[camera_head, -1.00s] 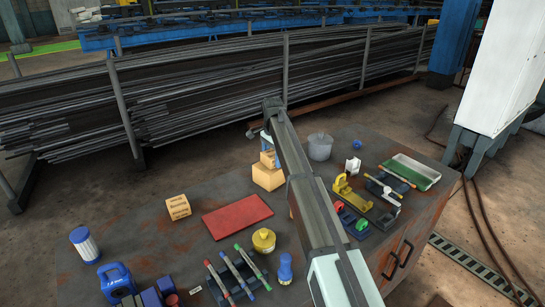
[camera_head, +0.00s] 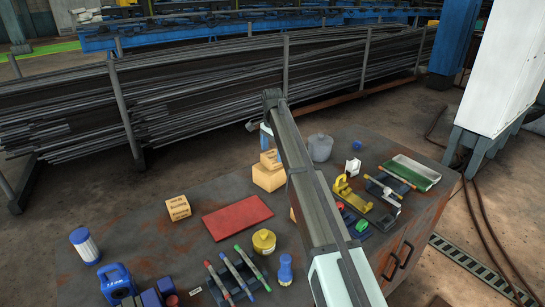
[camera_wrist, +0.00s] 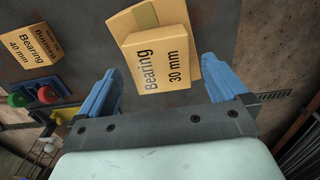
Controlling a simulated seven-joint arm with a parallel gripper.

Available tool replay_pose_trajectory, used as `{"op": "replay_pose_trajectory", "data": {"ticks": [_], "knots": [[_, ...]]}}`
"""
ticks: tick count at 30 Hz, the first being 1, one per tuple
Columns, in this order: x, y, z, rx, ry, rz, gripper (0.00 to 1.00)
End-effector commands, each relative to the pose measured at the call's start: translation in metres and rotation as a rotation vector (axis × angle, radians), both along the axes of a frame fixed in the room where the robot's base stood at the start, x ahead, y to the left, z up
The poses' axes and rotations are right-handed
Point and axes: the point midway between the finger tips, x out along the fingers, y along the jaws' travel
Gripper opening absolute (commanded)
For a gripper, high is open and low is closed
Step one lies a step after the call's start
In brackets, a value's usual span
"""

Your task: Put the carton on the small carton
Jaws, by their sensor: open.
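A carton marked "Bearing 30 mm" (camera_wrist: 160,60) lies on top of a larger tan carton (camera_wrist: 132,21) in the wrist view, turned a little relative to it. In the head view the upper carton (camera_head: 270,159) sits on the larger carton (camera_head: 268,178) at the table's far side. My gripper (camera_wrist: 160,70) is open and empty, its blue fingers apart on either side of the upper carton's near face. In the head view my gripper (camera_head: 265,138) is just above the stack, partly hidden by my arm. A "Bearing 40 mm" carton (camera_wrist: 30,48) stands apart in the wrist view.
Another labelled carton (camera_head: 178,208) stands left of a red mat (camera_head: 237,216). A grey bucket (camera_head: 320,148) is right of the stack. Tools, a green tray (camera_head: 415,172) and a yellow pot (camera_head: 264,241) stand around. The table between stack and mat is clear.

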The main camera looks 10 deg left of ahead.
Motion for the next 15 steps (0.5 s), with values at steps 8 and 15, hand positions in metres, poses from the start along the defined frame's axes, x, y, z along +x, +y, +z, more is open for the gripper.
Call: {"op": "replay_pose_trajectory", "data": {"ticks": [8,15], "knots": [[0.001,0.0,0.053,0.0,-0.001,0.0,1.0],[0.0,0.0,0.079,0.0,0.0,0.0,1.0]]}}
